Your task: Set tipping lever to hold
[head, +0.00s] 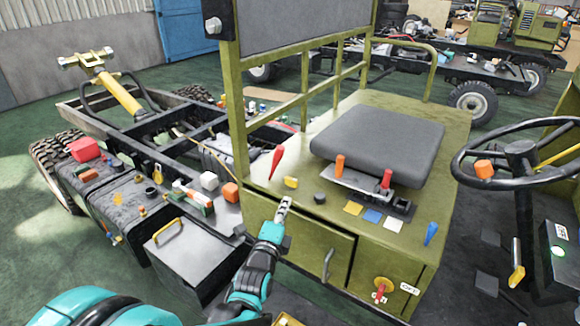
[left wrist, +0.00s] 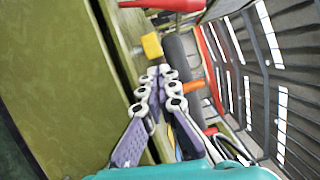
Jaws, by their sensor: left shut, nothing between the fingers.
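The seat box carries several levers, and I cannot tell which is the tipping lever. A lever with an orange grip (head: 340,164) and one with a red grip (head: 386,179) stand in a slotted plate (head: 352,187) before the seat. A separate red lever (head: 276,162) leans at the box's left, with a yellow piece (head: 291,182) beside it. My left gripper (head: 284,205) is shut and empty at the box's front left edge, apart from the grips. In the left wrist view its fingers (left wrist: 160,74) meet near the yellow piece (left wrist: 152,45), with the red lever (left wrist: 165,4) above.
A grey seat cushion (head: 378,140) lies behind the levers. A black knob (head: 320,198) and yellow, blue and white plates (head: 372,216) sit on the box top. A steering wheel (head: 520,150) is at right. A handled grey box (head: 185,262) stands at left.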

